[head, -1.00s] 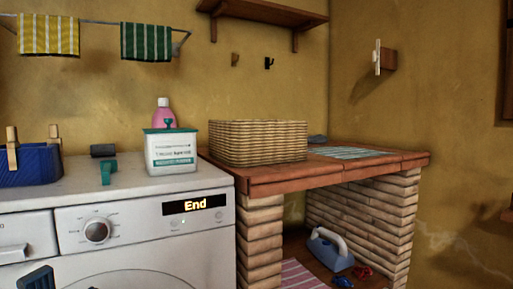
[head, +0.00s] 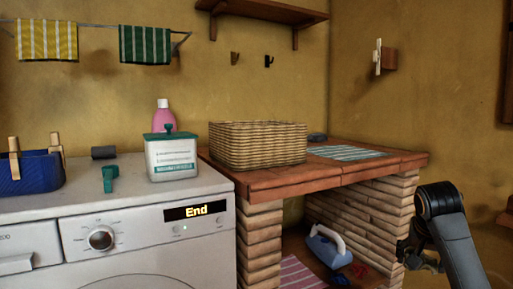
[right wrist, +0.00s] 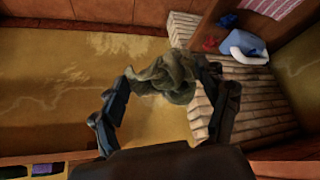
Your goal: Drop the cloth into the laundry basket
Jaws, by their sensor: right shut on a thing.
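The laundry basket (head: 258,146) is a woven wicker basket, upright on the tiled brick counter (head: 325,175) in the head view; its inside is hidden by its front wall. A crumpled grey-green cloth (right wrist: 172,78) is bunched up in the right wrist view. My right gripper (right wrist: 176,92) is shut on it, with a dark finger on each side. In the head view my right arm shows at the lower right, beyond the counter's right end and well away from the basket; the cloth cannot be made out there. My left gripper is out of view.
A white washing machine (head: 150,235) stands left, carrying a white-and-green box (head: 171,158), a pink bottle (head: 165,117) and a blue peg basket (head: 34,172). A striped cloth (head: 346,153) lies flat right of the wicker basket. An iron (head: 326,246) sits below. A shelf (head: 262,10) hangs above.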

